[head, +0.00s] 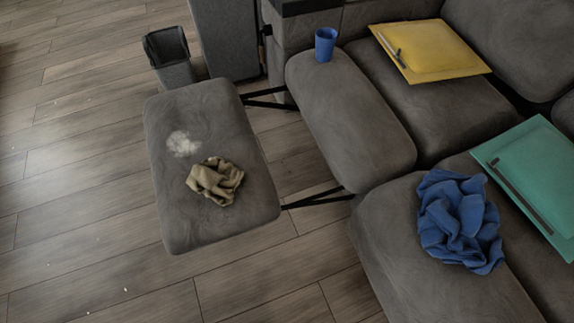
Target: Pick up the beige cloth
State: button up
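The beige cloth (215,181) lies crumpled on the grey extended footrest (205,222) of the sofa, a little right of the footrest's middle. All of its upper side shows and nothing covers it. My gripper is not in view in the head view, so I cannot see its state or where it is.
A whitish patch (183,143) lies beside the cloth. A bin (173,60) stands behind. The wooden floor (75,200) at left is largely clear.

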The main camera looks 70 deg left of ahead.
aim_at(218, 181)
jog(key=k+u, duration=0.1)
jog(key=u, duration=1.85)
jog(key=l+z, duration=0.1)
jog(key=l, duration=0.3)
jog(key=i+l, duration=0.15)
jog(key=l, duration=0.3)
jog(key=z, duration=0.05)
